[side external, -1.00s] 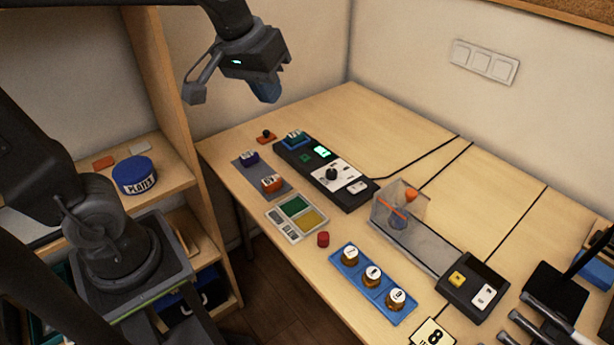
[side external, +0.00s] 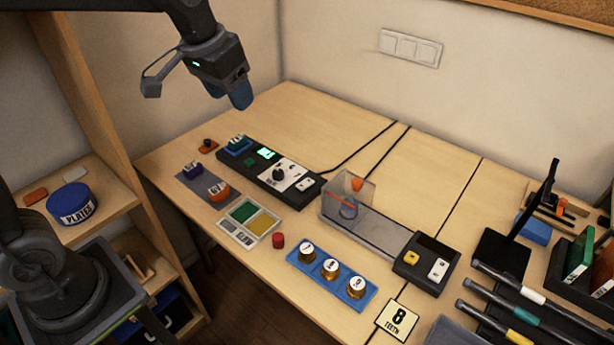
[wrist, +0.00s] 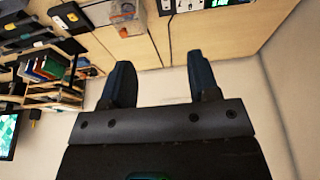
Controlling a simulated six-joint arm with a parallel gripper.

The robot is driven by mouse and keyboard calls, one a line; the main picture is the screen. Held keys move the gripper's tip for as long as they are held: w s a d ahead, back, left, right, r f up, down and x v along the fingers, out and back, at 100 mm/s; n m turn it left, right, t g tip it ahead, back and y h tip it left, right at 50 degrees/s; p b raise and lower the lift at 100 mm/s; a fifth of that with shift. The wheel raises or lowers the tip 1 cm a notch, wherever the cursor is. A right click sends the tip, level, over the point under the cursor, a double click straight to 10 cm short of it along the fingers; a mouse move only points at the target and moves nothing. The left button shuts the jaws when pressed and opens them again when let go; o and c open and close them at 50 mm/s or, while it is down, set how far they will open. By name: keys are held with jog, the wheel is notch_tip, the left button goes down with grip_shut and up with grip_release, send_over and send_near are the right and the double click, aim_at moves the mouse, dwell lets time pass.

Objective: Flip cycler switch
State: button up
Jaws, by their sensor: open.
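The cycler (side external: 243,167) is a long black box on the table in the side external view, with a green lit display (side external: 266,154), a black knob (side external: 280,174) on a white panel and a white rocker switch (side external: 307,187) at its right end. Which way the switch is tipped is too small to tell. My gripper (side external: 240,95) hangs in the air above and behind the cycler, apart from it. In the wrist view my gripper (wrist: 160,85) shows two dark blue fingers spread apart with nothing between them. The cycler's end (wrist: 190,5) is cut off at the top there.
A clear box with an orange part (side external: 357,184) stands right of the cycler, by a black unit with a yellow button (side external: 411,257). A blue tray (side external: 346,287) of brass pieces and a colored pad (side external: 249,221) lie in front. The table behind the cycler is mostly clear.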

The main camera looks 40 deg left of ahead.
jog(key=w+f+g, duration=0.2)
jog(key=w+f, duration=0.5)
jog(key=w, duration=0.6)
jog(key=g, duration=0.2)
send_over(309, 181)
notch_tip(309, 181, down, 14)
notch_tip(309, 181, down, 14)
jog(key=shift+w+f, duration=0.15)
jog(key=shift+c, duration=0.2)
